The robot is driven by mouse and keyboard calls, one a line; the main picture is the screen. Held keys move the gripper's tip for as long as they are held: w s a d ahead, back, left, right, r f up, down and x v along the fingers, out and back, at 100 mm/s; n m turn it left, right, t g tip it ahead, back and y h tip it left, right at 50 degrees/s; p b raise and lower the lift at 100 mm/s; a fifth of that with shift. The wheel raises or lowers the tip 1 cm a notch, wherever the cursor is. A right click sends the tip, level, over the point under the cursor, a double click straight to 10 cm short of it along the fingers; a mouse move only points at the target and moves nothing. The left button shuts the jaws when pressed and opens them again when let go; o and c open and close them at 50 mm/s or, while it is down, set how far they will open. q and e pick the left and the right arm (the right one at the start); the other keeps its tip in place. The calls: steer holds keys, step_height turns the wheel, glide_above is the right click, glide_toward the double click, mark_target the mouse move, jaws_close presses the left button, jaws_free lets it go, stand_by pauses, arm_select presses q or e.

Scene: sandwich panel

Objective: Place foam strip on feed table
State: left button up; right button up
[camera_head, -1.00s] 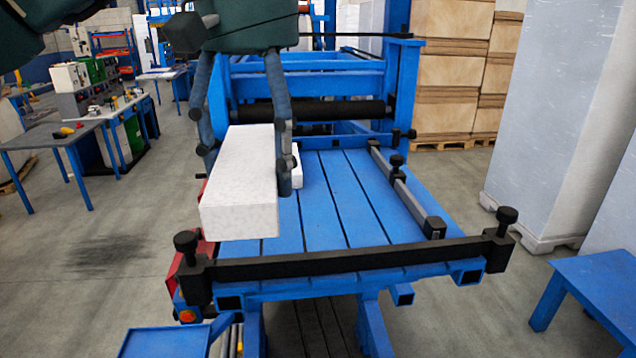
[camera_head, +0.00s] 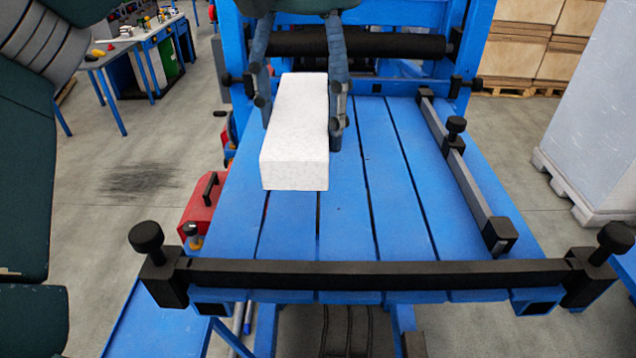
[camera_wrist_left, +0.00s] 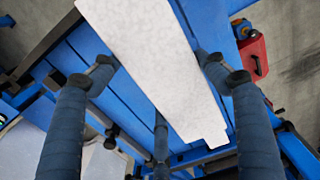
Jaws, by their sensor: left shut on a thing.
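The white foam strip (camera_head: 297,130) is a long block held between the fingers of my left gripper (camera_head: 302,105), over the left part of the blue slatted feed table (camera_head: 400,190). Its near end points toward the table's front. I cannot tell whether its underside touches the slats. In the left wrist view the foam strip (camera_wrist_left: 160,62) runs diagonally between the fingers of my left gripper (camera_wrist_left: 160,85), with the blue table (camera_wrist_left: 75,62) behind it. My right gripper does not show.
A black bar (camera_head: 370,272) with knobs spans the table's front edge. A grey guide rail (camera_head: 466,185) with a black knob runs along the right side. A black roller (camera_head: 350,45) lies at the back. A red box (camera_head: 203,200) sits at the left edge. The table's middle is clear.

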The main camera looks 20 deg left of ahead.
arm_select(q)
step_height(320, 180, down, 5)
steer(key=p, duration=0.1)
glide_above(316, 201)
step_height(316, 201, down, 4)
steer(key=shift+a+f, duration=0.1)
step_height(316, 201, down, 4)
steer(key=shift+r+p, duration=0.1)
steer(key=shift+p, duration=0.5)
steer(key=shift+w, duration=0.1)
steer(key=o, duration=1.1)
steer(key=shift+o, duration=0.3)
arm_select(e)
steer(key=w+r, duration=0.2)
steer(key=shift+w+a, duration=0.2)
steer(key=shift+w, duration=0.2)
